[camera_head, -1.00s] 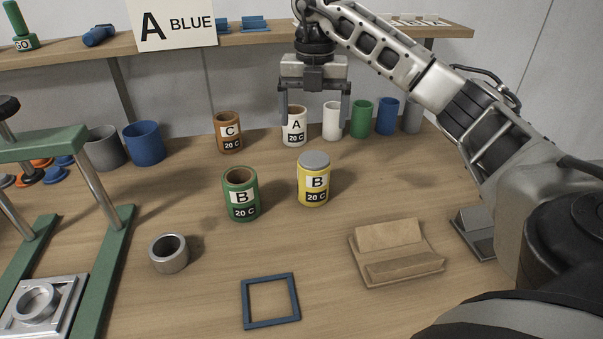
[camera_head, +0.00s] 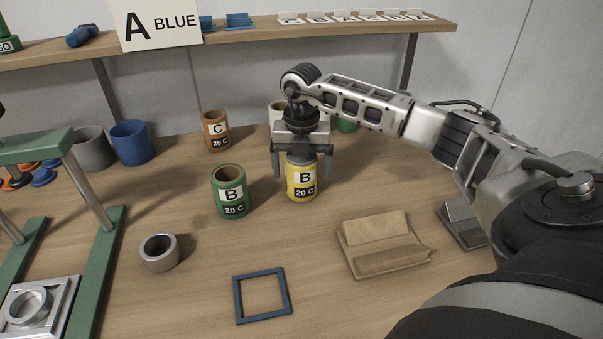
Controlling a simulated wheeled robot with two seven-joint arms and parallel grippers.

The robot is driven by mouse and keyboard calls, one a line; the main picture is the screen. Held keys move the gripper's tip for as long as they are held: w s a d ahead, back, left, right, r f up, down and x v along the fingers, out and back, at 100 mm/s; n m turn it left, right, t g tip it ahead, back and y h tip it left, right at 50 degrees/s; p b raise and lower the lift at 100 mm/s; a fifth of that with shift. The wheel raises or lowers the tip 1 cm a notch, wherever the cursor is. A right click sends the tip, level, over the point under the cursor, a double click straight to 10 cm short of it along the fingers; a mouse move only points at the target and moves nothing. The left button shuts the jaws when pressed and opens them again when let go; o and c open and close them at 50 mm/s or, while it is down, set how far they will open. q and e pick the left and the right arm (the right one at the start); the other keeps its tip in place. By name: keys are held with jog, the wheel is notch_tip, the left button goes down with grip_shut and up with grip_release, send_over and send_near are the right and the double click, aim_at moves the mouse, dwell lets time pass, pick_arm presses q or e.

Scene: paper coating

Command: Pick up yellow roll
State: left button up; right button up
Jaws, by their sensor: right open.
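The yellow roll (camera_head: 301,184), labelled B and 20 C, stands upright on the table. My right gripper (camera_head: 301,178) is pointed down over it, with one finger to the left of the roll and one to the right. The fingers are open, and I see small gaps between them and the roll. The palm of the gripper hides the roll's top. My left gripper is not in view.
A green roll (camera_head: 230,191) stands close left of the yellow one, and a brown roll (camera_head: 216,131) stands behind. A blue square frame (camera_head: 238,301), a grey ring (camera_head: 160,253) and a wooden holder (camera_head: 352,266) lie in front. A green press frame (camera_head: 100,255) is at left.

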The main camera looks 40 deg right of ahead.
jog(key=c, duration=1.1)
jog(key=shift+c, duration=0.2)
jog(key=shift+r, duration=0.1)
